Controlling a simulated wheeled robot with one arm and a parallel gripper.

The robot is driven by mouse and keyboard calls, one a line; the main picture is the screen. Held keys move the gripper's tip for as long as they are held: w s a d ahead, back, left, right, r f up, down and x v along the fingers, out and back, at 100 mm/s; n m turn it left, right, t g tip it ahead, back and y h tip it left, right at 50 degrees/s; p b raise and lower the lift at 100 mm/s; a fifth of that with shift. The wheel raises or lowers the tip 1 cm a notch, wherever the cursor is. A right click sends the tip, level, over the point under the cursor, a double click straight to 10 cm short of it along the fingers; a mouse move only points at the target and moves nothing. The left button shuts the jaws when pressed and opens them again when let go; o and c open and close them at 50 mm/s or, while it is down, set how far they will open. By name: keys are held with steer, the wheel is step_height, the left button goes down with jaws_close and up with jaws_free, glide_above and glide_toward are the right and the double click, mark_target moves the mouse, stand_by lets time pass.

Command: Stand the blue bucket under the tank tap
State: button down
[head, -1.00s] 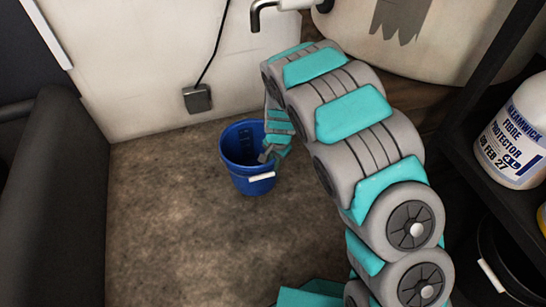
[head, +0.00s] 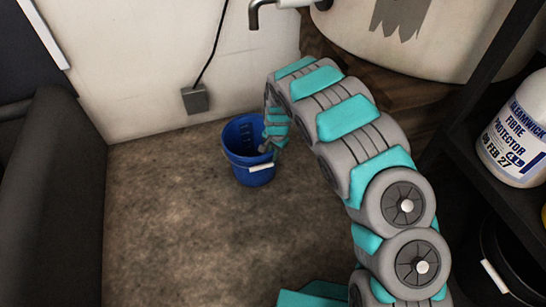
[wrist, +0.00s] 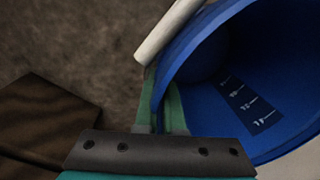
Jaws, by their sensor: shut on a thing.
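The blue bucket (head: 243,160) stands upright near the back wall, below the tank tap (head: 262,14) at the top of the head view. Whether its base touches the floor is hard to tell. My gripper (head: 272,146) is at the bucket's right rim. In the wrist view, the gripper (wrist: 163,105) is shut on the rim of the bucket (wrist: 205,65), whose inside shows a printed scale and looks empty. The white handle grip (wrist: 167,30) hangs outside the rim. The tap's spout points down; its alignment over the bucket cannot be told exactly.
A pale tank (head: 420,45) sits on a wooden stand (head: 385,85) at upper right. A dark shelf holds a white bottle (head: 520,135); a black bucket (head: 510,260) stands below. A grey couch-like block (head: 50,190) is at left. The brown floor (head: 170,230) between is clear.

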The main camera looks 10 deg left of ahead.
steer(key=c, duration=1)
jaws_free()
steer(key=r, duration=0.4)
steer(key=r+p, duration=0.1)
steer(key=r, duration=0.3)
steer(key=d+r, duration=0.1)
steer(key=r, duration=0.3)
steer(key=shift+s+r+p, duration=0.1)
steer(key=shift+s+p, duration=0.1)
steer(key=shift+p, duration=0.1)
